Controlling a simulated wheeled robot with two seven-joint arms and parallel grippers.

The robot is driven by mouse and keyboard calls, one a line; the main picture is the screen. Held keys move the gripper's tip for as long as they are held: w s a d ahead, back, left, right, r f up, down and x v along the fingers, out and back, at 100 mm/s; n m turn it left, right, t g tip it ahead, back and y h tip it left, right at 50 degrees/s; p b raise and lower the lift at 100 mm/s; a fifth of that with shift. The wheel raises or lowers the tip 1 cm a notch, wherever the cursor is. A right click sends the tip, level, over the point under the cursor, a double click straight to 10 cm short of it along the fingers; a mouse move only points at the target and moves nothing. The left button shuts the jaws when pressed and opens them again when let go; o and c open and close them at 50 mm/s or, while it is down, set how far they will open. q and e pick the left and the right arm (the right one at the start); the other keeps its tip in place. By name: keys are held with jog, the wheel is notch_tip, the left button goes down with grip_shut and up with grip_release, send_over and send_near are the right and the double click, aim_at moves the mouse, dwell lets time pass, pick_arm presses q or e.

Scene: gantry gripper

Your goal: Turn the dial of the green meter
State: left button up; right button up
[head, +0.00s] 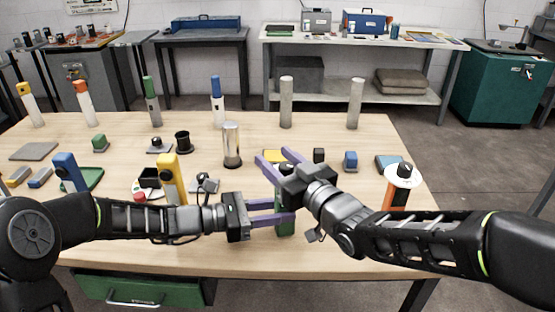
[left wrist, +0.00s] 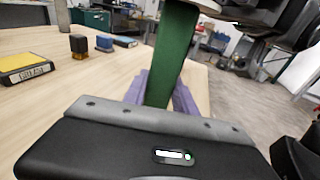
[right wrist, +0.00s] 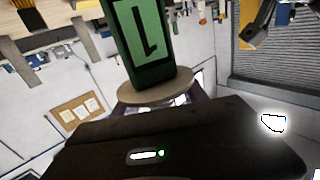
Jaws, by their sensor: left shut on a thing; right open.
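The green meter (head: 285,222) stands upright near the table's front middle. My left gripper (head: 289,211) is shut on its green body, which also shows between the purple fingers in the left wrist view (left wrist: 175,55). My right gripper (head: 275,157) is open over the meter's top, hiding the dial in the head view. Its fingers are partly hidden by the dial, so contact is unclear.
A metal cylinder (head: 232,146) stands behind. A yellow block (left wrist: 25,68) and small stamps lie nearby. The front edge of the wooden table (head: 240,262) is close.

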aim_at(290, 172)
jog(key=v, duration=0.7)
jog(key=shift+s+d, duration=0.2)
jog(key=shift+s, duration=0.05)
dwell(0.3)
pick_arm(q)
jog(key=o, duration=1.2)
jog(key=shift+a, duration=0.15)
jog(key=v, duration=1.1)
jog(key=shift+s+a, duration=0.1)
jog(key=shift+a, duration=0.3)
